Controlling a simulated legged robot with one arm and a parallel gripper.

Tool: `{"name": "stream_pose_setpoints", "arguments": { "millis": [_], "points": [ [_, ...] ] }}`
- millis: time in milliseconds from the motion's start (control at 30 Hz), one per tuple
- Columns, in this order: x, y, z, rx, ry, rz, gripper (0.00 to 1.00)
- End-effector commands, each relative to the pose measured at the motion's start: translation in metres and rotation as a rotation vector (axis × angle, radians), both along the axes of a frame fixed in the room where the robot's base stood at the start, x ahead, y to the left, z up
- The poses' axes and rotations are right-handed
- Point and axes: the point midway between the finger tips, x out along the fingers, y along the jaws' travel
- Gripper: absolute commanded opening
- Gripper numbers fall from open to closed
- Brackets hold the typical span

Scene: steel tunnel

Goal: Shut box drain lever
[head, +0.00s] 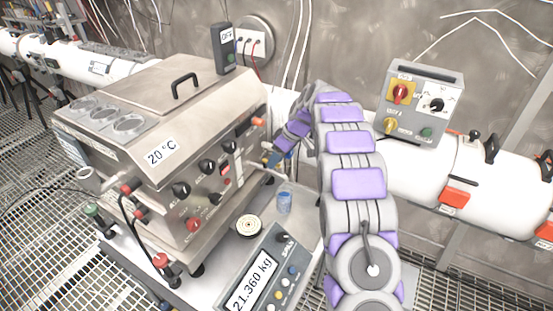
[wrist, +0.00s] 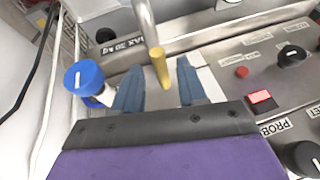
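The steel box (head: 150,125) stands on the bench at the left, with a "20 °C" label and several knobs on its front. In the wrist view a bent metal rod with a brass-yellow end (wrist: 159,67) reaches down between my fingers; I cannot tell for sure whether this is the drain lever. My gripper (wrist: 158,88) is open, with gaps beside the yellow end. In the head view my gripper is at the box's right end, partly hidden by my purple-padded arm.
A grey control box (head: 419,103) sits on the white pipe (head: 445,175) at right. Cables run up the wall.

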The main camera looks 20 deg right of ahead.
Motion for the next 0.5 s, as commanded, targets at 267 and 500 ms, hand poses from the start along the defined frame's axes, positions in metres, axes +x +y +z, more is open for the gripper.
{"name": "stream_pose_setpoints", "arguments": {
  "millis": [267,500],
  "points": [
    [-0.0002,0.0000,-0.0002,0.000,0.001,0.001,0.15],
    [0.0003,-0.0003,-0.0003,-0.001,0.001,0.000,0.00]
  ]
}}
